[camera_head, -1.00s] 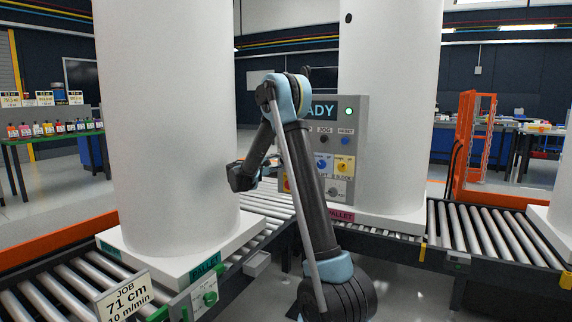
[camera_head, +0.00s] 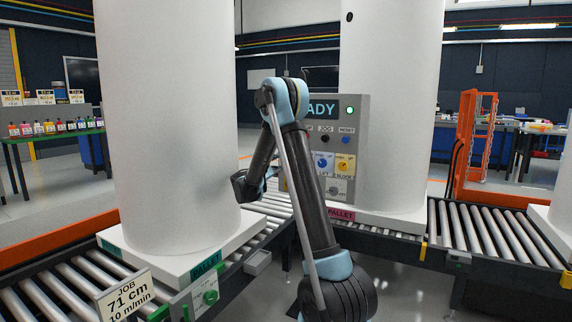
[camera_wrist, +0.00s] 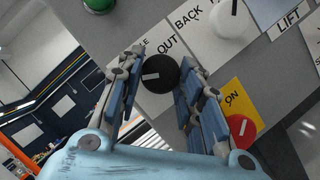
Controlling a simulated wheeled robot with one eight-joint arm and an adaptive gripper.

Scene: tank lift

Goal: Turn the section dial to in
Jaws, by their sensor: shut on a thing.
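A round black dial (camera_wrist: 160,73) with a white mark sits on the grey control panel in the wrist view. The label OUT is beside it at upper right, and a label ending in LE is at upper left. The mark lies towards the picture's left; no IN label is readable. My gripper (camera_wrist: 158,80) has one finger on each side of the dial and is shut on it. In the head view my arm covers the left part of the control panel (camera_head: 357,110), so the dial and fingertips are hidden there.
In the wrist view, a white knob (camera_wrist: 232,18) by BACK, a red knob (camera_wrist: 240,127) by ON and a green button (camera_wrist: 98,5) are close by. In the head view, large white rolls (camera_head: 165,130) stand on pallets, with roller conveyors (camera_head: 490,235) around.

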